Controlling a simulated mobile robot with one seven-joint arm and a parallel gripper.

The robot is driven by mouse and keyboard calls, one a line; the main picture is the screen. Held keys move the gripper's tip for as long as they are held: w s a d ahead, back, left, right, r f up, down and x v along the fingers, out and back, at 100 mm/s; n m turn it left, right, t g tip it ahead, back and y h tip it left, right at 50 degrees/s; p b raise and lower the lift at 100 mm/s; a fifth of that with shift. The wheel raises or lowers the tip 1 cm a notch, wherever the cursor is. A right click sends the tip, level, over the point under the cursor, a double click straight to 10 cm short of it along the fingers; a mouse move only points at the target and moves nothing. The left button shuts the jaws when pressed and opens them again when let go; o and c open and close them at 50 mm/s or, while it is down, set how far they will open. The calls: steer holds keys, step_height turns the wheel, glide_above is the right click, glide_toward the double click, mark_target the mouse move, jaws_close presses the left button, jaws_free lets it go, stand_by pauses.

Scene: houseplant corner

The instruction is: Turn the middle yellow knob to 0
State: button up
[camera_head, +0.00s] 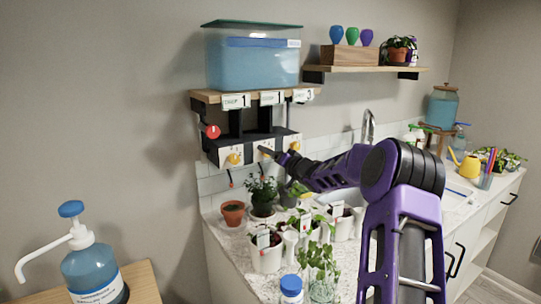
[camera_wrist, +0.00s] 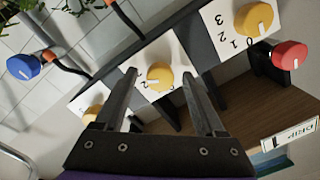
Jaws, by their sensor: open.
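The middle yellow knob (camera_wrist: 160,75) sits on a white dial plate in the wrist view, between the two fingers of my gripper (camera_wrist: 159,80). The fingers are open, one on each side, with a visible gap; I cannot tell if either touches it. A pale mark shows on the knob's lower left, near a printed 2; other numbers are hidden by the fingers. In the head view my gripper (camera_head: 266,152) is at the middle plate of the black panel, largely covering that knob.
Other yellow knobs flank it, one (camera_wrist: 254,20) with a 0 to 3 dial and one (camera_wrist: 92,114) partly hidden. A red knob (camera_wrist: 290,55) and a blue knob (camera_wrist: 22,67) are nearby. A water tank (camera_head: 252,62) stands above; potted plants (camera_head: 262,195) stand below.

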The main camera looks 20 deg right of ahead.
jaws_close()
steer(key=shift+n, duration=0.3)
steer(key=n+h+b, duration=0.1)
steer(key=n+b, duration=0.6)
steer(key=n, duration=1.5)
steer(key=shift+n+b, duration=0.3)
steer(key=shift+b, duration=0.05)
stand_by(0.5)
